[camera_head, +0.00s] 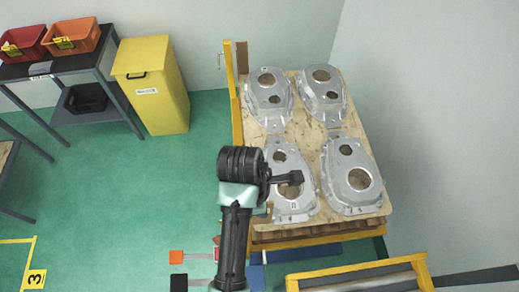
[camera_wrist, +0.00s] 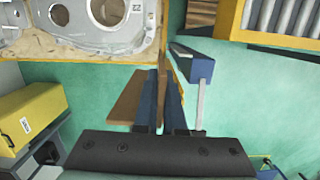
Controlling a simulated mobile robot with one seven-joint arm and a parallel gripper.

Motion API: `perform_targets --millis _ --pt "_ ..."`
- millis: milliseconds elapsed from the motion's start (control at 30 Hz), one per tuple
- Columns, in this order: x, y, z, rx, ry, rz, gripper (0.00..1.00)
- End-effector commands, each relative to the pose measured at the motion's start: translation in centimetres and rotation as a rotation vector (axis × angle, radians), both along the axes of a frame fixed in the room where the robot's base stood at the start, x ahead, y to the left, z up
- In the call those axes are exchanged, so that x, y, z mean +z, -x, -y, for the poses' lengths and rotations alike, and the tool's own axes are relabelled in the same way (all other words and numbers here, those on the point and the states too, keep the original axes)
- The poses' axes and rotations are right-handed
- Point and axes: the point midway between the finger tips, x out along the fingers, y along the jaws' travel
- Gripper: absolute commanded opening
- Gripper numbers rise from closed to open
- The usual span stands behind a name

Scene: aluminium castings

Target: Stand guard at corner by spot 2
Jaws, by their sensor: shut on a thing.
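My gripper (camera_wrist: 162,78) is shut on a brown corner guard (camera_wrist: 127,108), an angled piece whose faces show on both sides of the fingers in the wrist view. In the head view my wrist hides most of the gripper, and a small brown part of the guard (camera_head: 270,208) shows by the front left of the pallet load. The guard is close to the wooden board (camera_wrist: 35,47); I cannot tell if they touch. Several grey castings (camera_head: 351,178) lie on the board. Another brown guard (camera_head: 242,57) stands upright at the back left corner. No spot 2 label is readable.
A yellow post and frame (camera_head: 236,110) runs along the board's left side. A yellow-edged rack (camera_head: 345,270) stands in front. A yellow bin (camera_head: 160,95) and table with red crates (camera_head: 25,42) stand left.

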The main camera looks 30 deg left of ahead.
Motion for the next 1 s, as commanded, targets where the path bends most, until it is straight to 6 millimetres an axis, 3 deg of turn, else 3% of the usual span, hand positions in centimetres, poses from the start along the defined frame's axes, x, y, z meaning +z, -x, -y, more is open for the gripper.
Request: perform_targets --millis 300,700,1000 --pt "-4.7 0.5 -0.3 0.041 0.002 -0.004 0.0" --pt "-9.5 0.4 -0.3 0.037 0.0 -0.001 0.0" --pt "-10.1 0.3 -0.3 0.037 -0.001 0.001 0.0"
